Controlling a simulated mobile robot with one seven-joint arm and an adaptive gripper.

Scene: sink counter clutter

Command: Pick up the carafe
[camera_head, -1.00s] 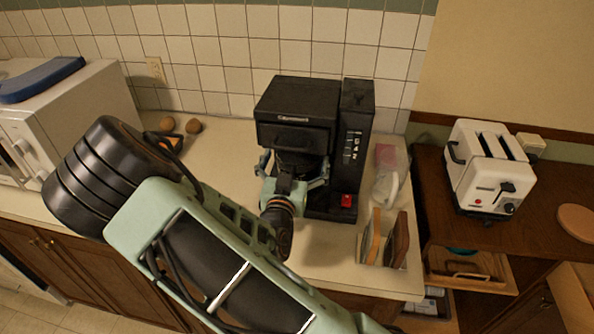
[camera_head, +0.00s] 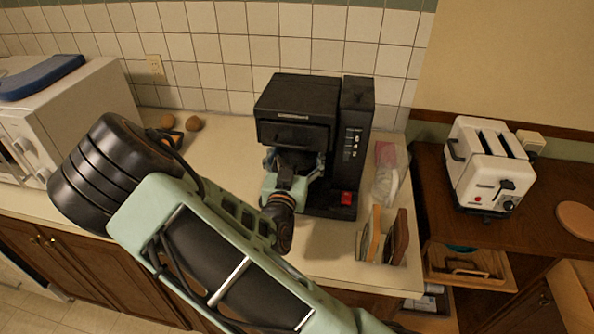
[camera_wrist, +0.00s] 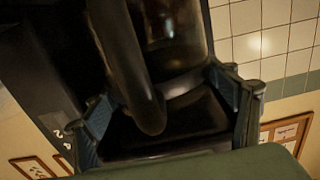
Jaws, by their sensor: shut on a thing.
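The dark carafe (camera_wrist: 172,55), with a curved black handle (camera_wrist: 128,65), fills the middle of the wrist view. In the head view it sits in the black coffee maker (camera_head: 342,125), mostly hidden by my gripper (camera_head: 290,168). My gripper, also in the wrist view (camera_wrist: 168,108), has one finger on each side of the carafe and is shut on it. The exact contact spots are dark and hard to make out.
A white microwave (camera_head: 85,105) stands at the left, with brown round items (camera_head: 193,124) beside it. Wooden slats (camera_head: 372,232) and a clear bag (camera_head: 385,185) lie right of the coffee maker. A white toaster (camera_head: 490,165) stands on the right-hand wooden surface.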

